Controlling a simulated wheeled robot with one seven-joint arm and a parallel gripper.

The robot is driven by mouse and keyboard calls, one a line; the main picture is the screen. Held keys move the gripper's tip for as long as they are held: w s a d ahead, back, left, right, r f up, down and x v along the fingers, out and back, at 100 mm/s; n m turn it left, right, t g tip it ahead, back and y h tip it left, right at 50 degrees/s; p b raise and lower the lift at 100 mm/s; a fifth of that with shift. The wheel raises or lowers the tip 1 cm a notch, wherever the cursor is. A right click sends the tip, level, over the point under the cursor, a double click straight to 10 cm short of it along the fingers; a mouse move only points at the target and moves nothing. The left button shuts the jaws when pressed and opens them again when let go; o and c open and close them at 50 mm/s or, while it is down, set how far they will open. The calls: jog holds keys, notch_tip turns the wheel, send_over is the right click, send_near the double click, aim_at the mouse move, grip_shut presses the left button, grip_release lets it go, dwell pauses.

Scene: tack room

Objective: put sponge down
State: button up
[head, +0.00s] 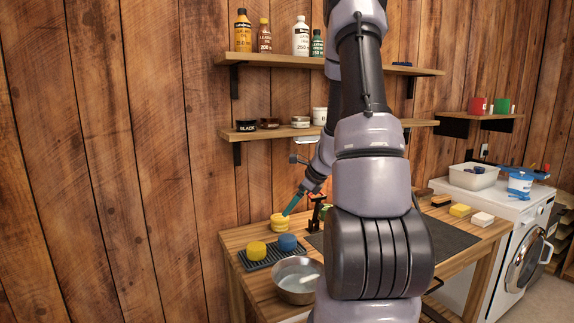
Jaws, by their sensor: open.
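Several things look like sponges. A round yellow one (257,250) and a round blue one (288,242) sit on a black ribbed tray (262,263) at the table's left end. A yellow round thing (279,223), sponge or tub, stands just behind the tray. My gripper (289,212) is small in the view, with a teal finger pointing down at this yellow thing's top. It is open; whether it touches the thing I cannot tell. A yellow block (460,210) and a white block (482,219) lie at the table's right. My arm hides the table's middle.
A metal bowl (296,288) stands at the table's front left. A dark mat (452,238) covers part of the wooden table. Wall shelves with bottles (301,38) and jars (270,124) hang behind. A washing machine (525,250) with a white tub (473,178) stands right.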

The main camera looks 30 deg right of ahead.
jog(key=s+a+r+n, duration=0.3)
jog(key=a+r+n, duration=0.25)
jog(key=r, duration=0.25)
jog(key=s+a+r+n, duration=0.3)
jog(key=a+r+n, duration=0.25)
jog(key=r, duration=0.25)
jog(key=s+a+r+n+h, duration=0.1)
jog(key=s+a+r+n, duration=0.1)
jog(key=s+r+n, duration=0.3)
jog(key=s+a+r+n+t, duration=0.1)
jog(key=s+r+n, duration=0.4)
jog(key=s, duration=0.6)
jog(key=shift+a+r+n+h, duration=0.4)
jog(key=shift+a+n, duration=0.15)
jog(key=shift+n, duration=0.35)
jog(key=shift+w, duration=0.1)
grip_shut()
